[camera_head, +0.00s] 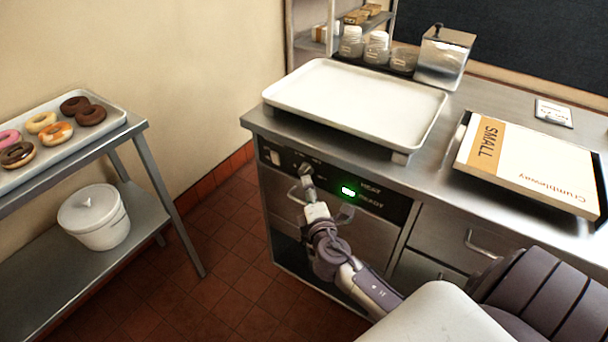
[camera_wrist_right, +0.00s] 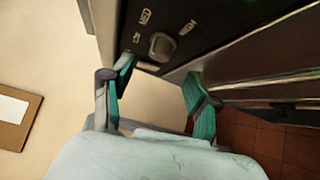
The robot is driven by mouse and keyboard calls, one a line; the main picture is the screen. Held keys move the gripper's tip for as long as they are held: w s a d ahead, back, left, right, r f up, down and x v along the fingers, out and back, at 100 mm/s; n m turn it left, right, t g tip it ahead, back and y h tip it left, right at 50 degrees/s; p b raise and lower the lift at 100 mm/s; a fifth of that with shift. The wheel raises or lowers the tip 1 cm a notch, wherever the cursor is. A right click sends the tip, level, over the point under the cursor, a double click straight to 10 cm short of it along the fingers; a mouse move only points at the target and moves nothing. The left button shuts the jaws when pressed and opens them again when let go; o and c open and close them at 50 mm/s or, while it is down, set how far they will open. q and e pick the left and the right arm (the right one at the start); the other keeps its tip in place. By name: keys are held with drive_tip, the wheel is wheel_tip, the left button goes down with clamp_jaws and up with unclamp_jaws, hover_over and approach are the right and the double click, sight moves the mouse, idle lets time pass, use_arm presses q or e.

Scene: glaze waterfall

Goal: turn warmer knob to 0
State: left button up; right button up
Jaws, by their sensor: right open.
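The warmer knob (camera_head: 305,168) is a small grey knob on the dark control panel at the front of the steel counter. In the right wrist view the knob (camera_wrist_right: 162,46) shows with small pale markings around it; its setting cannot be read. My right gripper (camera_wrist_right: 158,74) is open and empty, with its two teal-padded fingers apart and the knob beyond the gap between their tips. In the head view my right gripper (camera_head: 308,190) is just in front of and below the knob, partly covering the panel. My left gripper is not in view.
A green light (camera_head: 348,191) glows beside HEAT and READY labels. An empty white tray (camera_head: 350,100) lies above the panel. A flat SMALL box (camera_head: 530,165) lies at right. A side rack (camera_head: 150,185) with a donut tray (camera_head: 110,108) and white bucket (camera_head: 93,215) stands at left.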

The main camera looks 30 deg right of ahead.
sight(304, 175)
drive_tip(key=x, duration=0.6)
drive_tip(key=shift+w+d+f, duration=0.1)
drive_tip(key=shift+w+d, duration=0.1)
drive_tip(key=shift+w, duration=0.05)
clamp_jaws()
